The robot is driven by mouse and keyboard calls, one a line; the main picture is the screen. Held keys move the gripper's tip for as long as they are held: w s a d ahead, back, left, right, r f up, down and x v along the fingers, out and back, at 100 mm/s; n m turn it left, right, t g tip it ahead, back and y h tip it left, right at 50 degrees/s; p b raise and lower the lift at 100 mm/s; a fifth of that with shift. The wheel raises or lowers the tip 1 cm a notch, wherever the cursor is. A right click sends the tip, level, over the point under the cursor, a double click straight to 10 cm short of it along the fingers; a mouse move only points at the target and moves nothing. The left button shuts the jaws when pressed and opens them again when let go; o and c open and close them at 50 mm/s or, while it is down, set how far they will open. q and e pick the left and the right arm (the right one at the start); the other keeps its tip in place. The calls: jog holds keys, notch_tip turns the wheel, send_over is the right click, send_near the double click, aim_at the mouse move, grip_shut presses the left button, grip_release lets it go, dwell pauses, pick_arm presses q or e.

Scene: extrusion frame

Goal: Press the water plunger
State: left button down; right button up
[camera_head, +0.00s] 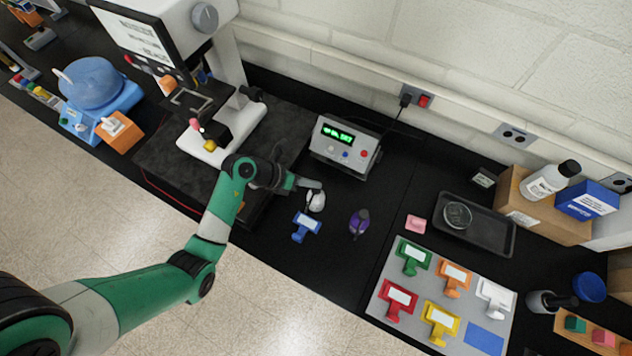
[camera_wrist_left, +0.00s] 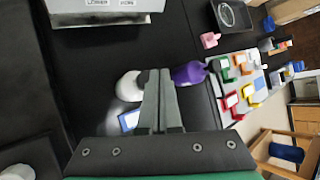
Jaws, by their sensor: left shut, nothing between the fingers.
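My left gripper (camera_head: 318,184) is shut and empty, over the black bench in front of the grey display box. In the left wrist view its fingers (camera_wrist_left: 160,75) point away from the camera, pressed together. A small white rounded object (camera_head: 316,201) is just below the fingertips in the head view. It shows left of the fingers in the wrist view (camera_wrist_left: 130,86); I cannot tell if they touch. A blue labelled piece (camera_head: 306,226) is close by, and a purple bottle (camera_head: 360,222) stands to the right. I cannot tell which thing is the water plunger. My right gripper is not in view.
The display box (camera_head: 345,148) stands behind the gripper. A microscope-like instrument (camera_head: 215,125) is to the left. To the right are a grey mat (camera_head: 403,335) with several coloured pieces, a pink block (camera_head: 416,223) and a dark tray (camera_head: 490,238).

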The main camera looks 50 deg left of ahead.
aim_at(312, 190)
pick_arm(q)
jog(key=shift+f, duration=0.1)
dwell(0.7)
jog(key=shift+f, duration=0.35)
jog(key=shift+f+b, duration=0.4)
jog(key=shift+f, duration=0.45)
dwell(0.8)
dwell(0.3)
jog(key=shift+r+p, duration=1.25)
jog(key=shift+p, duration=0.25)
jog(key=shift+r, duration=0.1)
notch_tip(312, 190, up, 5)
jog(key=p, duration=0.6)
